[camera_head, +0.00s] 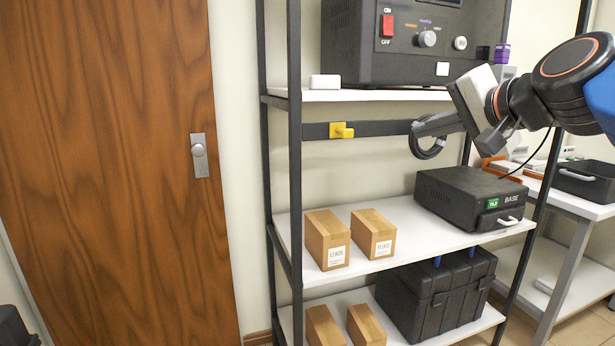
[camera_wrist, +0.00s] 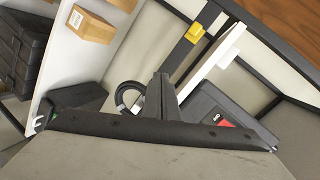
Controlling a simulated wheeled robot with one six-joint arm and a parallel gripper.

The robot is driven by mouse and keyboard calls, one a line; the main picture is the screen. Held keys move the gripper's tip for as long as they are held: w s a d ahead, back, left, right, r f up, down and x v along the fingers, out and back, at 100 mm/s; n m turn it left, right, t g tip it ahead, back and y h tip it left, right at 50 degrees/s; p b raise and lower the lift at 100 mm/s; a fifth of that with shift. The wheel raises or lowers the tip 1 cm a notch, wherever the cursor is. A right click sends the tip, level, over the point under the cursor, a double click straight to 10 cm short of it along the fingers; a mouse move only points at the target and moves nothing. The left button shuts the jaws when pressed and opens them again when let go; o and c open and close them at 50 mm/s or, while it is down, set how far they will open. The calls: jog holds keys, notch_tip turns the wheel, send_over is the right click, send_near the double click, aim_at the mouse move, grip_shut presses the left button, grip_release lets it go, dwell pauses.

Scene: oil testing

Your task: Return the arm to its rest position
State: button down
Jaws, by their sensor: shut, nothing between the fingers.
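My arm reaches in from the upper right in the head view. My gripper (camera_head: 418,128) points left, in front of the shelf rack between its top and middle boards. In the wrist view its fingers (camera_wrist: 161,78) are together with nothing between them. A coiled black cable (camera_head: 428,148) hangs at the rack's dark crossbar, just behind or beside the fingertips in the head view. It also shows left of the fingers in the wrist view (camera_wrist: 126,98). I cannot tell whether they touch.
A yellow hook (camera_head: 342,131) is on the crossbar. The top shelf holds a black instrument (camera_head: 400,62) with a red switch; the middle shelf holds a black BASE box (camera_head: 460,195) and cartons (camera_head: 326,240). A wooden door (camera_head: 110,170) is left, a side table (camera_head: 590,206) right.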

jog(key=s+d+f+n+g+h, duration=0.1)
jog(key=s+f, duration=0.5)
jog(key=f, duration=0.6)
jog(key=s+d+f+n+g+h, duration=0.2)
jog(key=s+f, duration=0.5)
jog(key=f, duration=0.6)
jog(key=s+d+f+n+g+h, duration=0.2)
jog(key=s+f+n+g, duration=0.3)
jog(key=f, duration=0.8)
jog(key=shift+s+d+f+n, duration=0.15)
jog(key=shift+s+d+n, duration=0.15)
jog(key=shift+s+d, duration=0.5)
